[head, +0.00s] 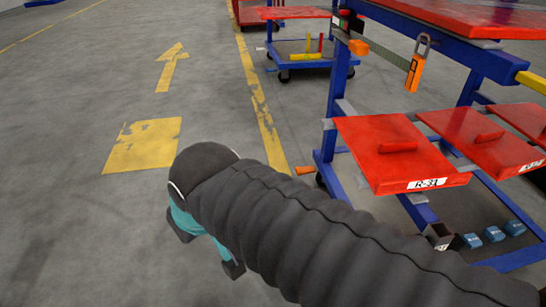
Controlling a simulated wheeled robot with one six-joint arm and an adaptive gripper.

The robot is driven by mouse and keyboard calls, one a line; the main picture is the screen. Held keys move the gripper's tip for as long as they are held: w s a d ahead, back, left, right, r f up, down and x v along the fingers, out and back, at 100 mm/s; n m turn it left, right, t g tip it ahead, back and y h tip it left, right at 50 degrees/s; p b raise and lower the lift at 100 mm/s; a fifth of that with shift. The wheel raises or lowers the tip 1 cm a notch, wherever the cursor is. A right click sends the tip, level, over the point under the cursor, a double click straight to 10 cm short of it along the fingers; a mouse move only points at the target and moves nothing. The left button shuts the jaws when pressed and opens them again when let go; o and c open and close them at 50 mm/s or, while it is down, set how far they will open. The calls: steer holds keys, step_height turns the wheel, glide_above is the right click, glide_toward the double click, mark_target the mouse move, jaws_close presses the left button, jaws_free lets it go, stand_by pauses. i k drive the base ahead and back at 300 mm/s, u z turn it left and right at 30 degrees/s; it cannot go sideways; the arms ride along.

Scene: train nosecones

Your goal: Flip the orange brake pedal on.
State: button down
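The orange brake pedal (305,170) is a small orange tab low at the near left corner of the blue cart, beside a dark caster. It sticks out to the left just above the floor. My gripper (208,252) is at the end of my dark ribbed arm, left of and nearer than the pedal. Its teal body shows partly under the arm's end. Two dark finger parts stand apart, with nothing visible between them. The gripper is clear of the pedal, and the arm hides part of it.
The blue cart frame (330,120) holds red trays (375,135) and a red top (470,15). An orange tool (415,73) hangs from it. Small blue blocks (493,234) lie on its lower shelf. Another cart (310,65) stands behind. The floor at left is clear, with yellow markings (145,145).

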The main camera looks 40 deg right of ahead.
mark_target(309, 169)
steer(key=z, duration=0.45)
steer(key=i, duration=1.3)
steer(key=z, duration=1.1)
steer(key=i, duration=0.3)
steer(key=z, duration=0.3)
